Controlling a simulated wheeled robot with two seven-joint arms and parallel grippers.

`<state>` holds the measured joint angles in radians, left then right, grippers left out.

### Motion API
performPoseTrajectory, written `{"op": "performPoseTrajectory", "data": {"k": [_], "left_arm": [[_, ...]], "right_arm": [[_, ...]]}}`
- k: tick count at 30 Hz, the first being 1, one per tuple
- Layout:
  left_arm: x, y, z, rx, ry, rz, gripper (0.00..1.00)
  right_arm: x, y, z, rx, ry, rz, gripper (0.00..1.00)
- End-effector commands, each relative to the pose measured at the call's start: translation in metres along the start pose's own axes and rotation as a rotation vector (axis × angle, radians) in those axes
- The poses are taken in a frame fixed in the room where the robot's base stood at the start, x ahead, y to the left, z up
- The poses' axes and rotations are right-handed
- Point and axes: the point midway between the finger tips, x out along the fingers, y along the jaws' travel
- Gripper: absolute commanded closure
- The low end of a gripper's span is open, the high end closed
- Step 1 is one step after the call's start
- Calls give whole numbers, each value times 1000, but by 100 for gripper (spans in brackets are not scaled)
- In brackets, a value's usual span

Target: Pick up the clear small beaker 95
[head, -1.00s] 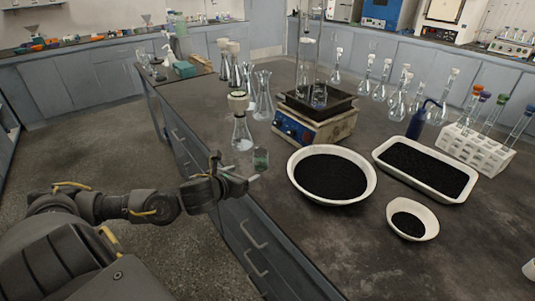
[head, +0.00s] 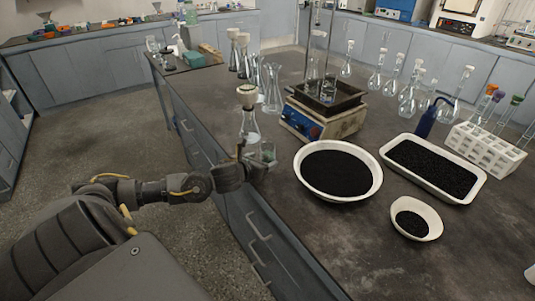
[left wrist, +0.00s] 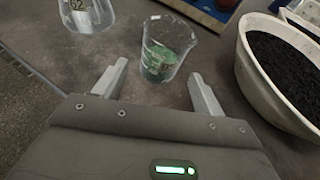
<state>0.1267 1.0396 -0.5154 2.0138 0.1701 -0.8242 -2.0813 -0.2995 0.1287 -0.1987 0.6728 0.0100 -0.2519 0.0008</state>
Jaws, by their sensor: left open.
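A clear small beaker (left wrist: 165,52) with green material in it stands upright on the dark bench in the left wrist view. I cannot read a 95 on it. In the head view the beaker (head: 268,153) is near the bench's left edge, partly hidden by my gripper. My left gripper (left wrist: 158,78) is open, its two fingers apart on either side of the space just before the beaker, and nothing is between them. In the head view the left gripper (head: 254,158) is low at the bench edge beside the beaker. My right gripper is not in view.
A conical flask (left wrist: 86,14) marked 62 stands close to the left of the beaker. A white bowl (left wrist: 254,80) of black grains is at its right. A hot plate (head: 322,122) stands behind. The bench front (head: 400,275) is clear.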

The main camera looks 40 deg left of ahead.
Motion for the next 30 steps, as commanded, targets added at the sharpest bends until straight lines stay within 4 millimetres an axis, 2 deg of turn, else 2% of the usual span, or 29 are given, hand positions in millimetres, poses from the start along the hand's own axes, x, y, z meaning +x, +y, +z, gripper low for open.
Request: {"op": "performPoseTrajectory", "data": {"k": [1, 6, 15, 27, 30], "left_arm": [[8, 1, 4, -3, -1, 2, 30], [30, 1, 3, -2, -1, 1, 30], [36, 1, 2, 0, 0, 0, 30], [35, 1, 2, 0, 0, 0, 80], [35, 1, 2, 0, -1, 0, 80]], "right_arm": [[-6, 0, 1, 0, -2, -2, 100], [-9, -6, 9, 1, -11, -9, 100], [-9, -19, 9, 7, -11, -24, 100], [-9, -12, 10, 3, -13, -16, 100], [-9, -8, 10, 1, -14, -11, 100]]}}
